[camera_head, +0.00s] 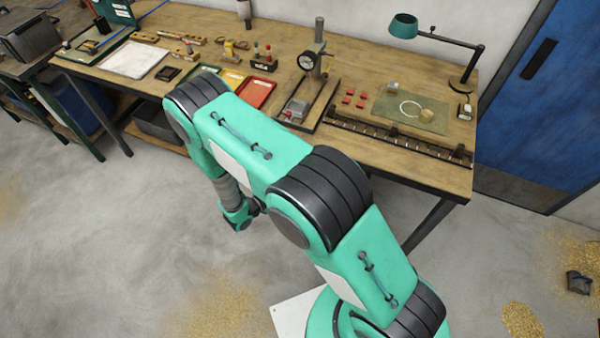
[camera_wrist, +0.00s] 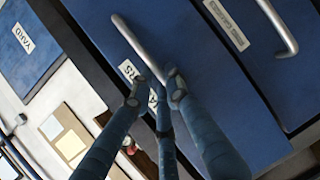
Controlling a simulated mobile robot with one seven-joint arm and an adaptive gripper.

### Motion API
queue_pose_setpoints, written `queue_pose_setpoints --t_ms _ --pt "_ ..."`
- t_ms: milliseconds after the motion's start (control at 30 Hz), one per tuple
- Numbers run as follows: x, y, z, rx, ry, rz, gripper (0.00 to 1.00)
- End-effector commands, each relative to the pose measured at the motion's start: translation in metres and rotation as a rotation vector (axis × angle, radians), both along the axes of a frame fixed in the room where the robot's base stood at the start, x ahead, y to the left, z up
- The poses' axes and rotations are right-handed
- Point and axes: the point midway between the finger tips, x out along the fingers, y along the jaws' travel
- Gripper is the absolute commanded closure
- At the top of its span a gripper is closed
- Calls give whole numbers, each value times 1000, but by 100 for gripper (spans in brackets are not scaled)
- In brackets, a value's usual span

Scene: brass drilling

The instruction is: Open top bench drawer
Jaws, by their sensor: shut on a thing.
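In the wrist view a blue drawer front (camera_wrist: 185,75) carries a long silver bar handle (camera_wrist: 138,45) and a white label (camera_wrist: 128,70) partly covered by my fingers. My gripper (camera_wrist: 158,92) has its fingertips closed around the handle's lower end in the picture. I cannot tell from this view whether the drawer stands out from the bench. In the head view my gripper (camera_head: 242,214) hangs low in front of the wooden bench (camera_head: 400,160). The gripped drawer is not visible there.
In the wrist view another blue front with a silver handle (camera_wrist: 283,28) lies at the right, and a blue panel labelled YARD (camera_wrist: 28,45) at the upper left.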

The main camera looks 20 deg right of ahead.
Motion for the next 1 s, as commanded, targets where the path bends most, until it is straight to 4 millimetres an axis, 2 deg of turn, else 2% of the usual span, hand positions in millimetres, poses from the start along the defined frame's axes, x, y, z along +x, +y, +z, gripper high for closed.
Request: queue_pose_setpoints --t_ms 1000 --pt "-165 167 -1 3 0 6 100"
